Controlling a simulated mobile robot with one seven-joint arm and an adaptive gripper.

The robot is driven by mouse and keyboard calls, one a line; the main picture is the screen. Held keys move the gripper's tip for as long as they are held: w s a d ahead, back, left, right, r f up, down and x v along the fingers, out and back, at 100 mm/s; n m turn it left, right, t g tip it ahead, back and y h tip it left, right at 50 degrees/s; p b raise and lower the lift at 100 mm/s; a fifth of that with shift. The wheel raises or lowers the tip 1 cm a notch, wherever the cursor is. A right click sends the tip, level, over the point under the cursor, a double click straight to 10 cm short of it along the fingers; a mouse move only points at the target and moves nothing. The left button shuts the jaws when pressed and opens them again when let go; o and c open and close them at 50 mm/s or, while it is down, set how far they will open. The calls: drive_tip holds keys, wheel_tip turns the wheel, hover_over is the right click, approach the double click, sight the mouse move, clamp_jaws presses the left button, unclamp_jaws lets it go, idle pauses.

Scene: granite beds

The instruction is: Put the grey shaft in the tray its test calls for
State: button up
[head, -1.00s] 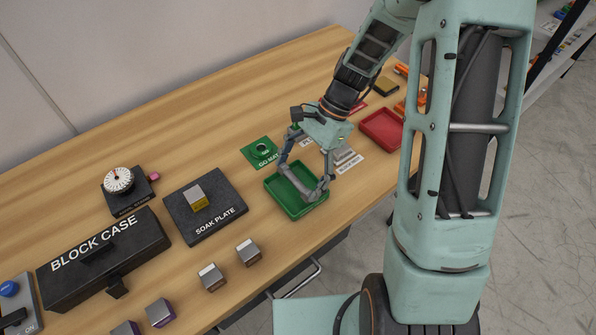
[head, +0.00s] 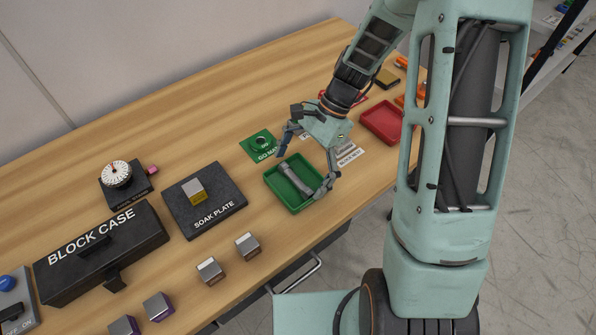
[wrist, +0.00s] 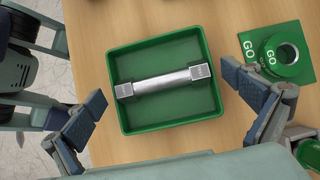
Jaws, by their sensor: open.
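The grey shaft (wrist: 165,81) lies flat inside the green tray (wrist: 138,122), slanting between its side walls. In the head view the shaft (head: 294,178) also rests in the green tray (head: 274,193). My gripper (head: 305,172) is open above the tray. In the wrist view its two fingers (wrist: 172,110) stand wide apart, one on each side of the tray, touching neither shaft nor tray. The red tray (head: 381,123) stands further back on the right.
A green GO ring gauge (wrist: 283,53) sits on its mat beside the green tray. A soak plate (head: 180,207) with a block, a dial gauge (head: 117,175) and a black block case (head: 100,254) stand to the left. Loose blocks (head: 210,270) lie near the front edge.

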drive_tip(key=v, duration=1.2)
drive_tip(key=shift+f, duration=0.1)
